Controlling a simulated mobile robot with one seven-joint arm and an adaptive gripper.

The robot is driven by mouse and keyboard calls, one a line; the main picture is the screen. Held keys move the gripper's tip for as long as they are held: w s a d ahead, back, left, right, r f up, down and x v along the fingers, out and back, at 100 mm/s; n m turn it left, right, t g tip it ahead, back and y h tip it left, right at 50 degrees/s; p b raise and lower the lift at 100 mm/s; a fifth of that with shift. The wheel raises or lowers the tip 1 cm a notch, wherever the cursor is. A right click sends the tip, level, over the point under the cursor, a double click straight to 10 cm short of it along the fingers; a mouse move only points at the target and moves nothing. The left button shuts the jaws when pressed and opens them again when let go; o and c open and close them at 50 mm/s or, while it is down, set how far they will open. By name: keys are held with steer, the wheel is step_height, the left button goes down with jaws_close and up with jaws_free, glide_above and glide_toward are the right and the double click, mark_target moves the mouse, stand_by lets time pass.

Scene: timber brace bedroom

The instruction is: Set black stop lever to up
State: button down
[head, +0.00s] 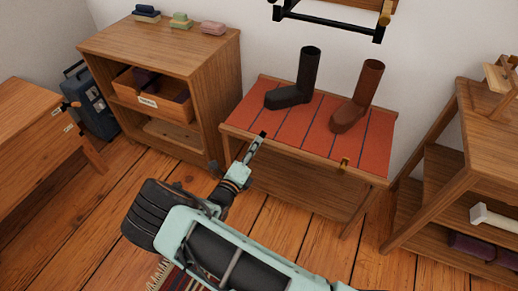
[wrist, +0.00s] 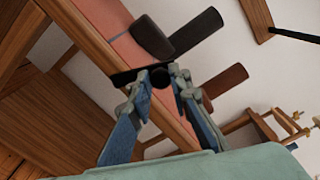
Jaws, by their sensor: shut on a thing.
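The black stop lever (wrist: 126,76) shows in the wrist view as a dark bar at the front edge of the red-topped bench (wrist: 105,20). My gripper (wrist: 165,78) is shut on it, with one finger on each side. The lever's pivot and exact tilt are hard to make out behind the fingertips. In the head view my gripper (head: 262,136) reaches the bench's front left edge, and the lever there is a small dark patch at the fingertips.
A black boot (head: 290,95) and a brown boot (head: 357,107) stand on the bench (head: 318,127). A brass-coloured lever (head: 344,163) sits at its front right. A wooden cabinet (head: 205,70) stands left and a shelf unit (head: 452,160) right. A black wall rack (head: 325,22) hangs above.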

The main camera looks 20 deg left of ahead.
steer(key=shift+a+r+n+b, duration=0.1)
steer(key=shift+a+n+b, duration=0.1)
steer(key=shift+a+n, duration=0.65)
steer(key=shift+a+r+n+b, duration=0.15)
steer(key=shift+a+n, duration=0.25)
steer(key=shift+n, duration=0.85)
steer(key=shift+a, duration=0.1)
steer(key=c, duration=1.8)
jaws_free()
steer(key=shift+w, duration=0.1)
steer(key=shift+o, duration=0.2)
steer(key=s, duration=1.2)
steer(key=shift+a, duration=0.45)
